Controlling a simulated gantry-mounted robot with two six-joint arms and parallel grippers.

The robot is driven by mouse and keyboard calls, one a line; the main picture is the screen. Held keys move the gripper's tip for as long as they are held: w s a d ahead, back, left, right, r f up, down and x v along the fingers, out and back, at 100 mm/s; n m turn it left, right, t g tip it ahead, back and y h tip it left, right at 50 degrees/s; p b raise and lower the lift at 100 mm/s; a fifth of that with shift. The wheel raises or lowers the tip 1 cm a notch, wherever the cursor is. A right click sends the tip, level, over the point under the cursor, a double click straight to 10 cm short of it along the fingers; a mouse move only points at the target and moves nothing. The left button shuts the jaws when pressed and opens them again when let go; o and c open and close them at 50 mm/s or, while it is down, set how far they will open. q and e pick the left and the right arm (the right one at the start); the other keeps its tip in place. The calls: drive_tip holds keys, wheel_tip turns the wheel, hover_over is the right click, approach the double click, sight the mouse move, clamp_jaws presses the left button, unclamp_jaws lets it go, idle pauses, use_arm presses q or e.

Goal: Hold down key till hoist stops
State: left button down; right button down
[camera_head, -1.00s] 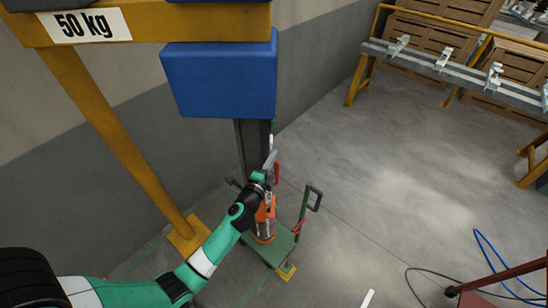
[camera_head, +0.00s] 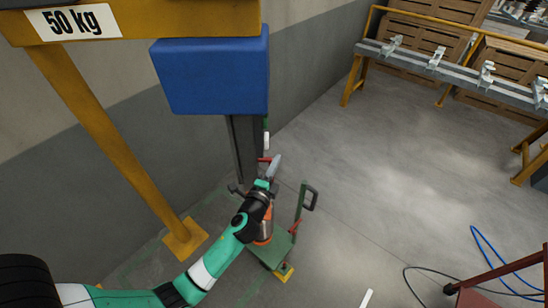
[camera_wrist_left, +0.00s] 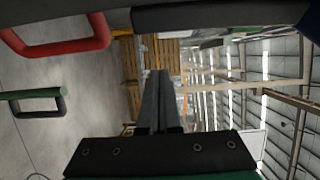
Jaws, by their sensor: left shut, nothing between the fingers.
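The hoist shows in the head view as a blue box (camera_head: 212,75) beside a yellow beam (camera_head: 150,22) marked 50 kg. A dark column (camera_head: 243,150) stands under the box. A small white part (camera_head: 266,141) shows at the column's right edge, with a red handle-like part (camera_head: 264,159) below it; I cannot make out a key. My left gripper (camera_head: 274,166) is shut and empty, just right of the red part; I cannot tell whether they touch. Its closed fingers (camera_wrist_left: 158,100) fill the middle of the left wrist view. My right gripper is out of view.
A green trolley (camera_head: 272,252) with an orange-and-silver object (camera_head: 264,234) stands below my left gripper. A yellow post (camera_head: 110,140) rises at left. A rail bench with clamps (camera_head: 455,72) is at the back right. Blue hose (camera_head: 490,250) lies at the right. The middle floor is clear.

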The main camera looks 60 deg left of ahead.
use_arm(q)
drive_tip(key=v, duration=0.6)
drive_tip(key=shift+s+d, duration=0.15)
drive_tip(key=shift+s, duration=0.1)
